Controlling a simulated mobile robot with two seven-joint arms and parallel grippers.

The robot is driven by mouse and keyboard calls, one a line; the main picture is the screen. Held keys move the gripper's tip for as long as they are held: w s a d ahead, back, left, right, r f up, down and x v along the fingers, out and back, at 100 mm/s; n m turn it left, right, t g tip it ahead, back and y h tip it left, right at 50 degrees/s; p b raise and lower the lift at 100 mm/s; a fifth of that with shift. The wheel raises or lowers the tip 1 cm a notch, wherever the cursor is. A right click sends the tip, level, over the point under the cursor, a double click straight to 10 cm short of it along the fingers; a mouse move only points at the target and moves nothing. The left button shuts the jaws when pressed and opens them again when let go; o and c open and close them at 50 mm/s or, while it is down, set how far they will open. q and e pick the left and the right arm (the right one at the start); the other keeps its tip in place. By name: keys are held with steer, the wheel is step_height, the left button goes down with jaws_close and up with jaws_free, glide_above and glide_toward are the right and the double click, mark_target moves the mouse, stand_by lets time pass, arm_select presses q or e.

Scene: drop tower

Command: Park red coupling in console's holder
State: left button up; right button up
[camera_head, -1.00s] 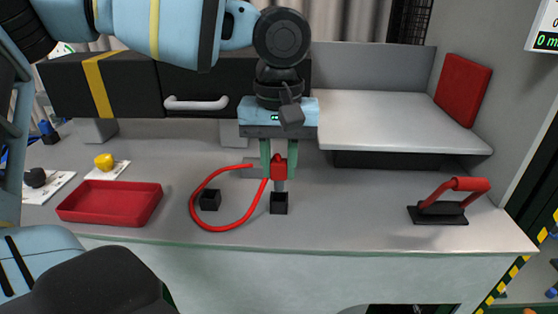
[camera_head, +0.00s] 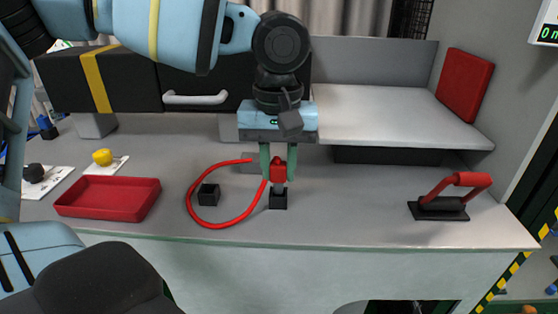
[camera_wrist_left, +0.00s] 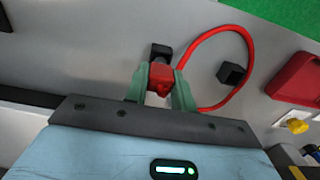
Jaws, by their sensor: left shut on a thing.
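The red coupling (camera_head: 278,170) is upright between the green fingers of my left gripper (camera_head: 278,174), which is shut on it. Its grey lower end is just above or entering a small black square holder (camera_head: 278,200) on the console top; I cannot tell how deep it sits. In the left wrist view the coupling (camera_wrist_left: 160,78) is between the fingers, with the black holder (camera_wrist_left: 160,52) directly behind it. A red hose (camera_head: 216,227) loops to the left of the coupling. My right gripper is not in view.
A second black block (camera_head: 208,195) stands inside the hose loop. A red tray (camera_head: 108,198) and a yellow knob (camera_head: 102,157) are at the left. A black base with a red handle (camera_head: 466,180) is at the right. The console top between holder and handle is clear.

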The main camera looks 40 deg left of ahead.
arm_select(q)
steer(key=shift+f, duration=0.9)
steer(key=shift+f, duration=0.25)
steer(key=o, duration=0.9)
steer(key=shift+c, duration=0.2)
steer(key=shift+r+b, duration=0.3)
steer(key=shift+r, duration=3.6)
steer(key=shift+f, duration=0.1)
